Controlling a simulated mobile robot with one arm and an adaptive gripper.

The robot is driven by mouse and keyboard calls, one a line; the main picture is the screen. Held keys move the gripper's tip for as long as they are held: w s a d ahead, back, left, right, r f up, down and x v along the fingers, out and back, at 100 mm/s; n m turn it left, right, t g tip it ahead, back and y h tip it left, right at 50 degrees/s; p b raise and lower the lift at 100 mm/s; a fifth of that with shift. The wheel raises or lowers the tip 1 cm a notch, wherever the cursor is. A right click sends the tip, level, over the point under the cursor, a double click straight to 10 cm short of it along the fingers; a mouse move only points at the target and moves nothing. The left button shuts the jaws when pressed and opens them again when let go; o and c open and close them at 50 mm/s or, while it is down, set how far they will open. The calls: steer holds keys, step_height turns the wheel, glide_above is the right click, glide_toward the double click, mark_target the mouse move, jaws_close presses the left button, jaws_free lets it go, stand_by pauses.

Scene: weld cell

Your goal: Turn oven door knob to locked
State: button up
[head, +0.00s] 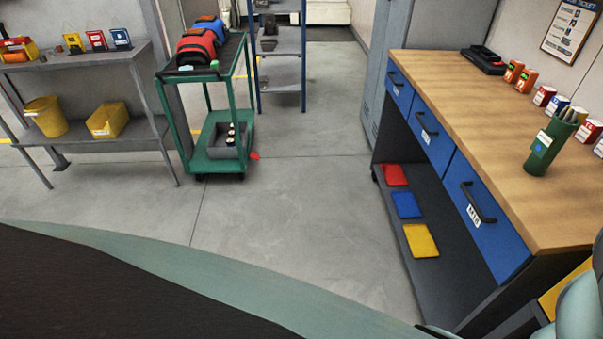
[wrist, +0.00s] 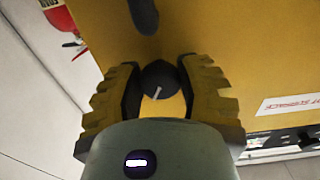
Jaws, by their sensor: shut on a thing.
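In the wrist view, a round black knob (wrist: 160,82) with a pale pointer line sits on a yellow panel (wrist: 225,50), which I take to be the oven door. The pointer line leans slightly right of upright in the picture. My gripper (wrist: 160,92) has its two yellow-and-black fingers on either side of the knob, shut on it. A dark handle-like part (wrist: 144,14) shows above the knob. A white label with red writing (wrist: 291,103) is on the panel at the right; I cannot read it. The head view does not show the knob or my gripper's fingers.
In the wrist view a red extinguisher (wrist: 59,14) is at upper left. In the head view a wooden-top bench (head: 450,95) with blue drawers stands right, a green cart (head: 215,165) and grey shelf (head: 75,62) left. The floor (head: 290,180) between is clear.

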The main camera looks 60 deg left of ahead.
steer(key=shift+c, duration=0.3)
steer(key=shift+a+f+n+b, duration=0.1)
steer(key=shift+n+b, duration=0.2)
steer(key=shift+n, duration=0.1)
steer(key=shift+w+f+n+b, duration=0.1)
steer(key=shift+f+n+b, duration=0.05)
steer(key=shift+n+b, duration=1.1)
steer(key=n+b, duration=0.2)
steer(key=b, duration=0.1)
steer(key=shift+n, duration=0.35)
jaws_close()
steer(key=o, duration=1.2)
jaws_free()
steer(key=shift+r, duration=0.2)
